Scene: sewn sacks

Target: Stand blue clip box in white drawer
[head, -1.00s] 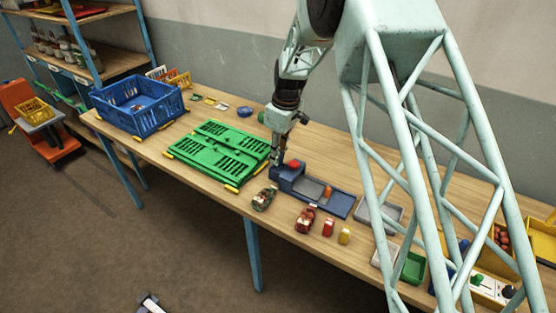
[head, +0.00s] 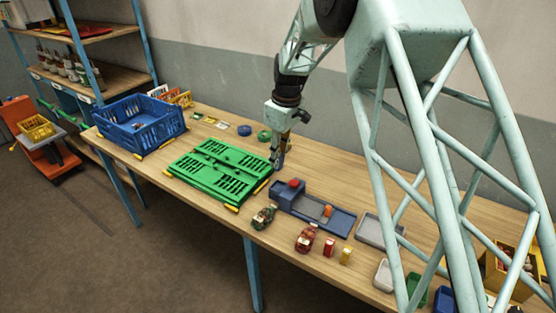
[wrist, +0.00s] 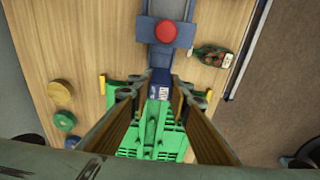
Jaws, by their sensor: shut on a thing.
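My gripper (head: 277,162) hangs above the bench, between the flat green crate and the blue-grey device. In the wrist view its two fingers (wrist: 161,84) are closed on a small dark-blue box with a pale patch, the blue clip box (wrist: 160,91). The box is seen end-on, and its lower part is hidden. It is hard to make out in the head view. A small white open-topped bin (head: 384,275), which may be the white drawer, stands at the bench's front right, well apart from my gripper and partly behind my lattice column.
The green crate (head: 218,170) lies left of my gripper; the blue-grey device (head: 287,194) with a red knob is to its right. A grey tray (head: 378,232) and blue basket (head: 140,125) also stand there.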

